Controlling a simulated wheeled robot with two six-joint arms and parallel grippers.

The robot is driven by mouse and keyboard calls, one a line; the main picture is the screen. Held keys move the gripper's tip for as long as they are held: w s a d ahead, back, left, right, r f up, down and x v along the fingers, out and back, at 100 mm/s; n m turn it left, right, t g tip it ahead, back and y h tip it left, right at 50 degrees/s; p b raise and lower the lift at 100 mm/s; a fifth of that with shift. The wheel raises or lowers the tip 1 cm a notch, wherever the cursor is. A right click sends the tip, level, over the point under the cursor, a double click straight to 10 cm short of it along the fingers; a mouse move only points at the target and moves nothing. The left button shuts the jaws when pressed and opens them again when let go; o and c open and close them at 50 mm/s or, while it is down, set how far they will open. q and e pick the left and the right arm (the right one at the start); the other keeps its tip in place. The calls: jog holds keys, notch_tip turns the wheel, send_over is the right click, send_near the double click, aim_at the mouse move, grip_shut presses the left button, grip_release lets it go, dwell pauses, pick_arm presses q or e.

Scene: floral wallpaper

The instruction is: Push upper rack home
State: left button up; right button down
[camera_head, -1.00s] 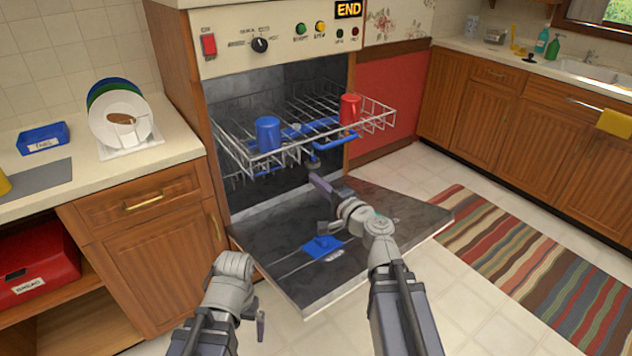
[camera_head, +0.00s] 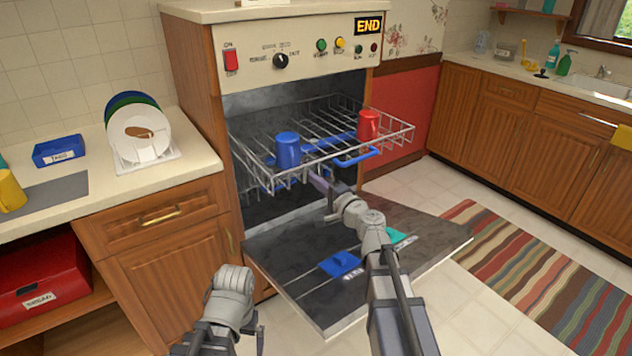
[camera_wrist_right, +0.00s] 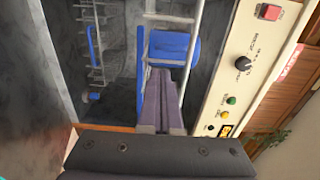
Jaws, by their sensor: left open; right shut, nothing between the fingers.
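The upper rack (camera_head: 395,135) is a white wire basket that sticks out of the open dishwasher (camera_head: 262,105). It has a blue handle (camera_head: 358,158) at its front. A blue mug (camera_head: 287,150) and a red mug (camera_head: 367,125) stand in it. My right gripper (camera_head: 318,182) is shut and empty at the rack's front, below the blue mug. In the right wrist view its fingers (camera_wrist_right: 160,80) point at the rack wires and a blue object (camera_wrist_right: 170,47); contact is unclear. My left gripper (camera_head: 259,338) is low at the front, away from the rack, mostly hidden by its arm.
The dishwasher door (camera_head: 300,275) is folded down under my right arm, with a blue piece (camera_head: 340,263) and a teal piece (camera_head: 400,236) on it. Plates (camera_head: 138,135) stand on the left counter (camera_head: 190,175). A striped rug (camera_head: 545,270) lies on the right.

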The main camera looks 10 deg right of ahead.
aim_at(261, 139)
jog(key=x, duration=3.4)
jog(key=shift+w+f, duration=0.1)
jog(key=shift+w, duration=0.45)
jog(key=shift+w, duration=0.15)
jog(key=shift+s+r, duration=0.2)
jog(key=shift+s, duration=0.05)
jog(key=shift+s+f, duration=0.1)
jog(key=shift+s, duration=0.2)
jog(key=v, duration=1.4)
jog(key=shift+f, duration=0.15)
